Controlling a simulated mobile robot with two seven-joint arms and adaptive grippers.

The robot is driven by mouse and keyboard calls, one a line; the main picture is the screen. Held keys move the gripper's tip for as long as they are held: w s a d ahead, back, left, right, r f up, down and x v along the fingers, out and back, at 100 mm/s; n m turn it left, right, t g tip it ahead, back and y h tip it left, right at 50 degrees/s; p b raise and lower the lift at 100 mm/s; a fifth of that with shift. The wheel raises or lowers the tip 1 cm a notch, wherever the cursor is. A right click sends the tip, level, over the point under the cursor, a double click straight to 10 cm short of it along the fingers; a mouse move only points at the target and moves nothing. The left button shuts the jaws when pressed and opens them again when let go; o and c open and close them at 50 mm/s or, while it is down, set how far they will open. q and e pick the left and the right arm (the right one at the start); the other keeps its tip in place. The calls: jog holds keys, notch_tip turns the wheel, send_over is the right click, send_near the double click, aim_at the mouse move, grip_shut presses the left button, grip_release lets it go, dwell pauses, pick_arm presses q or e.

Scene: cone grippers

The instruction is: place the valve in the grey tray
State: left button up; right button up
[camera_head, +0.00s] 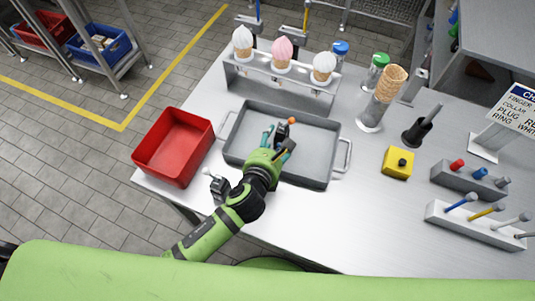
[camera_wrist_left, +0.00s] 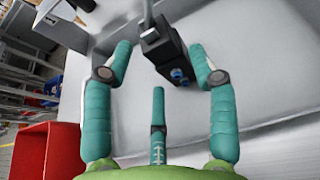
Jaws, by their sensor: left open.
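The valve (camera_head: 282,132), a dark block with a lever and an orange ball tip, is in the grey tray (camera_head: 318,178), near its middle. My left gripper (camera_head: 277,142) reaches over the tray's front side, right at the valve. In the left wrist view the dark valve body (camera_wrist_left: 163,52), with blue ports, lies between and just beyond the open teal fingertips. A gap shows on both sides of it. A similar small dark piece with a white ball tip (camera_head: 219,187) stands on the table left of my left forearm. My right gripper is not seen.
A red bin (camera_head: 174,147) stands left of the tray. A rack (camera_head: 280,80) with several ice-cream cones is behind it. A cone on a glass (camera_head: 372,112), a yellow box (camera_head: 397,163) and tool racks (camera_head: 475,224) are to the right. The table's front right is clear.

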pick_arm(q)
jog(key=v, duration=0.8)
jog(key=shift+s, duration=0.25)
jog(key=shift+a, duration=0.1)
